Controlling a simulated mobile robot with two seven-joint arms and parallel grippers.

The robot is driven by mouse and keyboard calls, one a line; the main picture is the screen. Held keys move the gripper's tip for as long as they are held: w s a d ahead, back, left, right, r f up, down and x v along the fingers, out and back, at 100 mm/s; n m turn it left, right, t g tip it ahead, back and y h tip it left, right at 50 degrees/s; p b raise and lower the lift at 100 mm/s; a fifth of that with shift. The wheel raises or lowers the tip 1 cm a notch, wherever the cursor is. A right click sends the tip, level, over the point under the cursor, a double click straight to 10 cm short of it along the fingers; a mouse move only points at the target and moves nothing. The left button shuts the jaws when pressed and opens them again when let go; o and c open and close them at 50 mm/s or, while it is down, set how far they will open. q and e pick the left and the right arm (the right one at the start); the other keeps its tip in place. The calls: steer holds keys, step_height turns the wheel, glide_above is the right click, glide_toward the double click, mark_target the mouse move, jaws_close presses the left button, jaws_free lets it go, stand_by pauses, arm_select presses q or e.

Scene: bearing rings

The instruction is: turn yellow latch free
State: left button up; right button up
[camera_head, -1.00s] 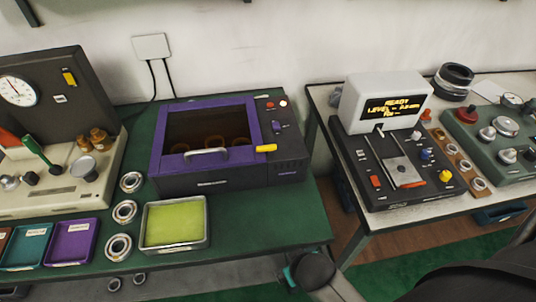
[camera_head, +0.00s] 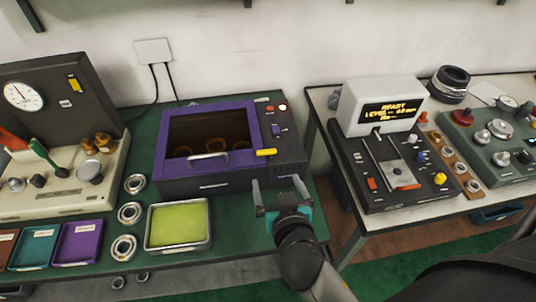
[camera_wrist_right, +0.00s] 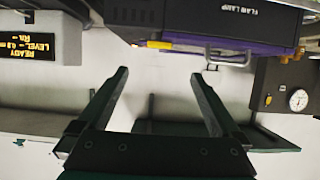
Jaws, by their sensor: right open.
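The yellow latch (camera_head: 266,152) is a small bar lying roughly level on the front right of the purple oven-like box (camera_head: 250,130), beside its windowed door. My right gripper (camera_head: 275,186) is open and empty, just below and in front of the latch, its fingers pointing toward the box and apart from it. In the right wrist view the latch (camera_wrist_right: 158,45) shows small near the top, beyond and above the open fingers (camera_wrist_right: 158,80). Bronze-coloured rings show dimly behind the door window. My left gripper is out of view.
A tray with a yellow-green pad (camera_head: 178,226) and several bearing rings (camera_head: 129,213) lie left of my gripper on the green bench. The door handle (camera_head: 208,157) juts out near the latch. A display machine (camera_head: 385,135) stands on the right table, across a gap.

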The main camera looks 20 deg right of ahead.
mark_target(267, 152)
steer(key=x, duration=1.4)
steer(key=shift+d, duration=0.15)
steer(key=c, duration=1.4)
